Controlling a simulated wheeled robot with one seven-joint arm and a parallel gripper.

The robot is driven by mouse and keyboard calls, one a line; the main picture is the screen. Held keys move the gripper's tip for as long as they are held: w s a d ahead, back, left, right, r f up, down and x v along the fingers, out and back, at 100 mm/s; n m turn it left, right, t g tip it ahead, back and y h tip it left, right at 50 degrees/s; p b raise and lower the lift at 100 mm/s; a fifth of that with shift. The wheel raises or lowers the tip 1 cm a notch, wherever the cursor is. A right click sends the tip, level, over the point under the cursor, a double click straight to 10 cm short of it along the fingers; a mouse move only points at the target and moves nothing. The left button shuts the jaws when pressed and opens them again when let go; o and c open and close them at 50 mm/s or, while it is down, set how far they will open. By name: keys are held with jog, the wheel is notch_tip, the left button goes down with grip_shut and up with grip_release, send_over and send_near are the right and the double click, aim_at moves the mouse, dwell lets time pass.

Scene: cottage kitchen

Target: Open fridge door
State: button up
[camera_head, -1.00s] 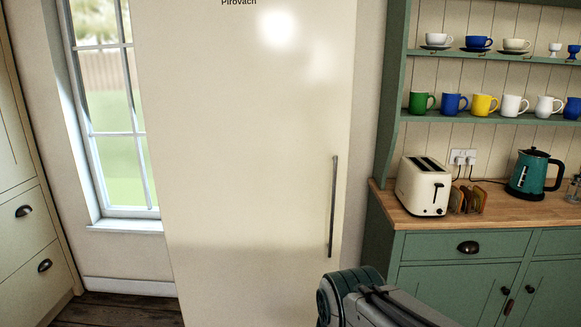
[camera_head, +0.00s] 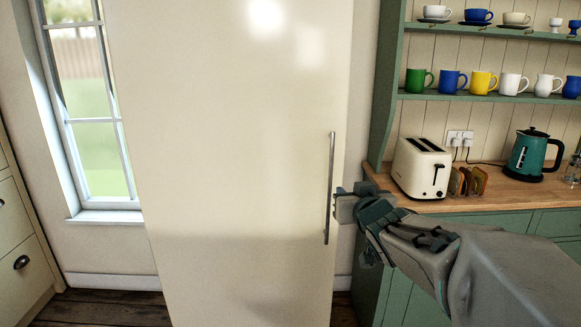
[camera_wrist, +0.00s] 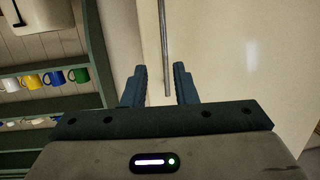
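The tall cream fridge door (camera_head: 220,160) fills the middle of the head view and is shut. Its long vertical metal handle (camera_head: 330,188) runs along the door's right edge. My gripper (camera_head: 345,205) is at the lower half of the handle, coming from the right. In the wrist view my gripper (camera_wrist: 161,80) is open, with its two fingers apart. The handle (camera_wrist: 165,50) shows between the fingers, nearer the right one, with gaps on both sides. I cannot tell how deep between the fingers the handle is.
A green dresser stands right of the fridge, with a wooden worktop (camera_head: 480,198) holding a cream toaster (camera_head: 420,168) and a teal kettle (camera_head: 532,155). Mugs line its shelves. A window (camera_head: 90,120) and drawers (camera_head: 18,235) are at the left. Some wooden floor (camera_head: 100,308) is clear.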

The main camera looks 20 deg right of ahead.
aim_at(332, 160)
jog(key=w, duration=0.4)
jog(key=w+d+r+t, duration=0.1)
jog(key=w, duration=0.4)
jog(key=w+d+r+n+t+y, duration=0.1)
jog(key=w, duration=0.4)
jog(key=shift+w+r+p, duration=0.1)
jog(key=shift+w+p, duration=0.15)
jog(key=shift+p, duration=0.15)
grip_shut()
